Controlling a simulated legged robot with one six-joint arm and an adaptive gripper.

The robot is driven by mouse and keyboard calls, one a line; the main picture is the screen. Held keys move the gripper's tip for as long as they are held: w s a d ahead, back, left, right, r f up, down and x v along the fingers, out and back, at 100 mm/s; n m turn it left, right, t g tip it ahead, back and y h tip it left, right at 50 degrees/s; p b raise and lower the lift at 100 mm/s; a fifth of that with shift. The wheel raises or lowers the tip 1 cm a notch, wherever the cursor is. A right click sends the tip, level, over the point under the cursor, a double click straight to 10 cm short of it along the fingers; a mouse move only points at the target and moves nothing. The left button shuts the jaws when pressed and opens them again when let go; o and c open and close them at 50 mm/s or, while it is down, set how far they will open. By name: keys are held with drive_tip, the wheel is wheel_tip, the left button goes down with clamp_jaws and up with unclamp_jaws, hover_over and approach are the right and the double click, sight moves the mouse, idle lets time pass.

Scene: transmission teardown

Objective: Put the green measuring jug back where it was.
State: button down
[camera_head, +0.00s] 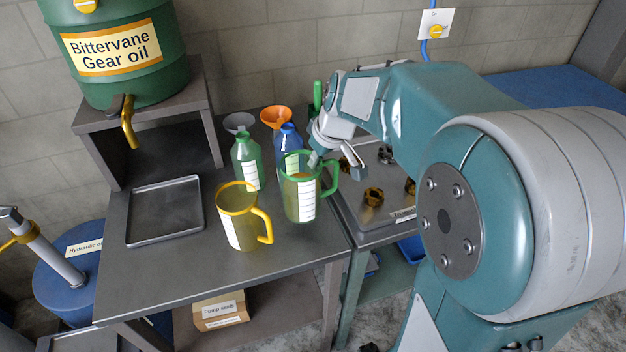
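The green measuring jug (299,200) has a green rim and handle, clear walls and a white scale strip. It looks upright on the dark metal bench (190,262), near the bench's right end, with amber liquid visible inside. Its handle points right. My gripper (334,166) is at the jug's upper right, by the rim and handle. Its two fingertips are apart, one near the rim and one right of the handle. I cannot tell whether either finger touches the jug.
A yellow-handled jug (238,228) stands close at the front left. Green (247,165) and blue (287,142) bottles with funnels stand behind. A parts table (375,222) adjoins on the right.

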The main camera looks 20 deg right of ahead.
drive_tip(key=shift+f, duration=2.2)
drive_tip(key=c, duration=0.8)
unclamp_jaws()
drive_tip(key=shift+f, duration=0.1)
drive_tip(key=v, duration=1.1)
drive_tip(key=s+a+m+h, duration=0.1)
drive_tip(key=s+a+m, duration=0.1)
drive_tip(key=s, duration=0.7)
drive_tip(key=s+a+f+m+t, duration=0.1)
drive_tip(key=s+a+m, duration=0.1)
drive_tip(key=s, duration=0.7)
drive_tip(key=shift+a+f+t+h, duration=0.3)
drive_tip(key=shift+a+h, duration=0.1)
drive_tip(key=shift+a, duration=0.2)
